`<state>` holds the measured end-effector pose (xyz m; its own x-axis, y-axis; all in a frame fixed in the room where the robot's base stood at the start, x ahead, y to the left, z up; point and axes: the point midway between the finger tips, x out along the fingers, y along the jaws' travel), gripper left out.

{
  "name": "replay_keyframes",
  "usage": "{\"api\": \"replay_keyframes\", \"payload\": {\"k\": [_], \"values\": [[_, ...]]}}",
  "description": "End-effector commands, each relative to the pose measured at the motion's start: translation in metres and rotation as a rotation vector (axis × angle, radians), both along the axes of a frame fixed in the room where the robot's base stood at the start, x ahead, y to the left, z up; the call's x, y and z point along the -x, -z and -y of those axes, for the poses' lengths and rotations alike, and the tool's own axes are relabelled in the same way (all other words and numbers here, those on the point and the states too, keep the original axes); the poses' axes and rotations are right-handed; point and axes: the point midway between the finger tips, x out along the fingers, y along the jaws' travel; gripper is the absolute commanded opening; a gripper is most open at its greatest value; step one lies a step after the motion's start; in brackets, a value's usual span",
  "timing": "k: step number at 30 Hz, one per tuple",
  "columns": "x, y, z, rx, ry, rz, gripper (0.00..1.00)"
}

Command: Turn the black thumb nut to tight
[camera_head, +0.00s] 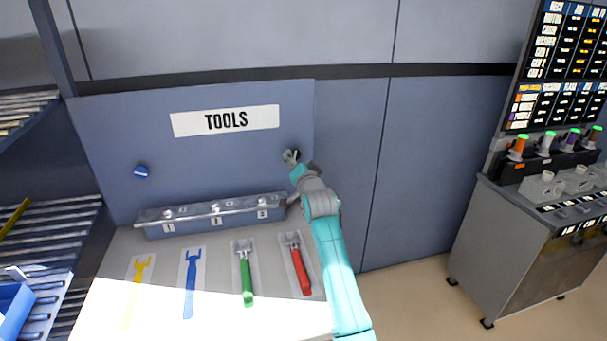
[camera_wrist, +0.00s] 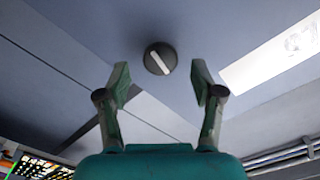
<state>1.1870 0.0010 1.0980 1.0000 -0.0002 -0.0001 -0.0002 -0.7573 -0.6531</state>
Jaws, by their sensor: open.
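The black thumb nut (camera_wrist: 160,58) is a round knob with a white bar across its face, set on the blue-grey panel. In the wrist view the bar slants from upper left to lower right. My gripper (camera_wrist: 160,80) is open and empty, with one green-padded finger on each side, and the nut shows just beyond the gap between the fingertips. No contact shows. In the head view my gripper (camera_head: 294,164) is at the panel's right part, right of and below the TOOLS sign; the nut is hard to tell apart from the fingers there.
A blue knob (camera_head: 141,171) is on the panel's left. A metal rail (camera_head: 190,212) numbered 1 to 3 runs below my gripper. A green wrench (camera_head: 246,275) and a red wrench (camera_head: 299,268) lie on the bench. A grey cabinet (camera_head: 525,240) stands at right.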

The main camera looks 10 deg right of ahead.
Motion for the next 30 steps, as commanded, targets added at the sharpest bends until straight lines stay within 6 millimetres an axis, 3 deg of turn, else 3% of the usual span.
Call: {"api": "replay_keyframes", "payload": {"k": [9, 15, 30], "values": [[0.059, 0.001, 0.0, 0.0, 0.001, 0.001, 0.67], [0.084, 0.001, 0.0, 0.0, 0.0, 0.0, 0.67], [0.094, 0.0, 0.0, 0.0, 0.001, 0.001, 0.67]]}}
